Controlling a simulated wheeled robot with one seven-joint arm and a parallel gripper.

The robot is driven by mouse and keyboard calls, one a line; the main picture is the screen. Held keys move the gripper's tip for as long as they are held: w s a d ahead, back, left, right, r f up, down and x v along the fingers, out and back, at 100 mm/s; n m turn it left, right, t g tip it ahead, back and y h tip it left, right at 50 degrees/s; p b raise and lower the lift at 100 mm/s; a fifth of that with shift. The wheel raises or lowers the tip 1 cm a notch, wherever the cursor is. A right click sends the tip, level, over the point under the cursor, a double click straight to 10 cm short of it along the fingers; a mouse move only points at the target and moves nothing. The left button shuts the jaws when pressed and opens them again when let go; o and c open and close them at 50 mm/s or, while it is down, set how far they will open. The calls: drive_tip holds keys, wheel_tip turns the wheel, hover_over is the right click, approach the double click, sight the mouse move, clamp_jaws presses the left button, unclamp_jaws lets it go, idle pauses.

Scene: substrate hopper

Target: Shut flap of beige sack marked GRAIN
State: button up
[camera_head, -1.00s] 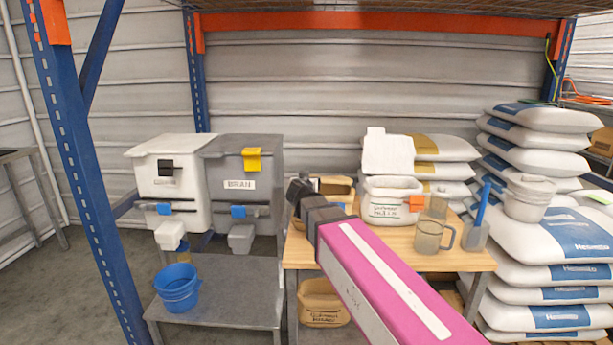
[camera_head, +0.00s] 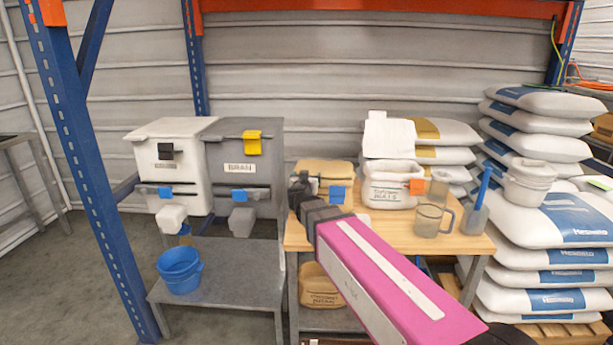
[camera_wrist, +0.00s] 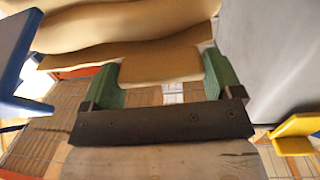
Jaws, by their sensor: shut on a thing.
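A beige sack (camera_head: 322,168) stands at the left end of the wooden table, with a blue tag (camera_head: 338,195) on its front. Its lettering is hidden or too small to read. My gripper (camera_head: 298,190) is at the sack's left front side and covers part of it. In the wrist view, its green fingers (camera_wrist: 162,82) are shut on a beige flap (camera_wrist: 160,62) between them. The folds of the beige sack also show in the wrist view (camera_wrist: 125,25), just beyond the flap.
A grey BRAN bin (camera_head: 240,200) stands close to the left of my gripper; its yellow tab (camera_wrist: 295,128) shows in the wrist view. Another beige sack (camera_head: 322,287) sits below.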

drive_tip(key=shift+f, duration=1.1)
drive_tip(key=o, duration=1.1)
drive_tip(key=shift+s, duration=0.1)
drive_tip(key=s, duration=1)
drive_tip(key=shift+s+a+r, duration=0.3)
drive_tip(key=shift+a+r, duration=0.1)
